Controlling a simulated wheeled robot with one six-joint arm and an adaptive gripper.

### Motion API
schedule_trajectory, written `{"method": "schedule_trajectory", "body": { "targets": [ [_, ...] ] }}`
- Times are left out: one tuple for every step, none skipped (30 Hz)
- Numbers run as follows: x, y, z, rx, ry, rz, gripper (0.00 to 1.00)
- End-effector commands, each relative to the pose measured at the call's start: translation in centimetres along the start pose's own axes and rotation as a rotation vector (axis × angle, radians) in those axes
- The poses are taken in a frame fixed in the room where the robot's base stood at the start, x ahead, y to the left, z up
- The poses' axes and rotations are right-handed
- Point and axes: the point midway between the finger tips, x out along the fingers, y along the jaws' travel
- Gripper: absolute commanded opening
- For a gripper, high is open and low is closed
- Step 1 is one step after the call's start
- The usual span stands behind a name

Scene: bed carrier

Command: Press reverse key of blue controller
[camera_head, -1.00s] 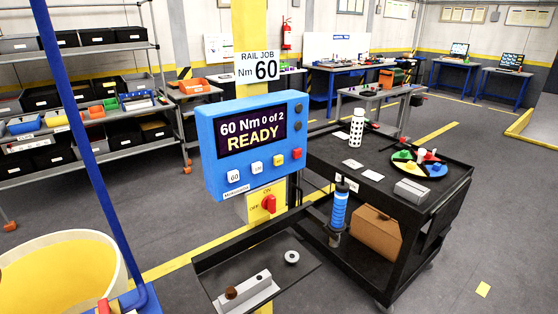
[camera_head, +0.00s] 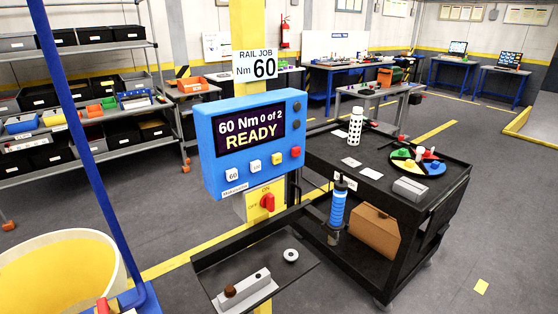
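The blue controller (camera_head: 252,146) is mounted on a yellow post in the middle of the head camera view. Its dark screen (camera_head: 249,132) reads "60 Nm 0 of 2 READY". Below the screen is a row of small keys: a white key marked 60 (camera_head: 232,175), a white key with a small unclear label (camera_head: 255,166), a yellow key (camera_head: 277,158) and a red key (camera_head: 295,152). Two dark round buttons (camera_head: 297,113) are on the right edge. I cannot read which key is reverse. My gripper is not in view.
Under the controller is a red rotary switch (camera_head: 267,202) on a yellow plate. A dark shelf (camera_head: 225,268) holds a grey block and a ring. A black cart (camera_head: 345,185) stands right, with a blue cylindrical tool (camera_head: 338,208). A blue pole (camera_head: 85,140) and yellow bin (camera_head: 60,275) are left.

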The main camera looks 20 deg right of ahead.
Motion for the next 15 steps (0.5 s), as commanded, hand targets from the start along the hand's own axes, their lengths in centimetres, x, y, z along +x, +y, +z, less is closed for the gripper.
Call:
{"method": "schedule_trajectory", "body": {
  "targets": [
    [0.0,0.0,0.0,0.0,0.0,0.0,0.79],
    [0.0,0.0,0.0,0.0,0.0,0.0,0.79],
    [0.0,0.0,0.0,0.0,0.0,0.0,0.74],
    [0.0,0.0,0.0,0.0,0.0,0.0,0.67],
    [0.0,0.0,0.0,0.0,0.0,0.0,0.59],
    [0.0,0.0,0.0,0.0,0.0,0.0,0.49],
    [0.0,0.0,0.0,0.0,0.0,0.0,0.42],
    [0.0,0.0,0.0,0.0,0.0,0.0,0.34],
    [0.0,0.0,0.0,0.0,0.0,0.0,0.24],
    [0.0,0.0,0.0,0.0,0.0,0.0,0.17],
    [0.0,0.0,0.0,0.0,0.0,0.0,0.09],
    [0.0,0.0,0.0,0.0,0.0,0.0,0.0],
    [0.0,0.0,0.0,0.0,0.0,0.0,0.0],
    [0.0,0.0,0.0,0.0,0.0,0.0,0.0],
    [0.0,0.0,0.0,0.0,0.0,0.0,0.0]
  ]
}}
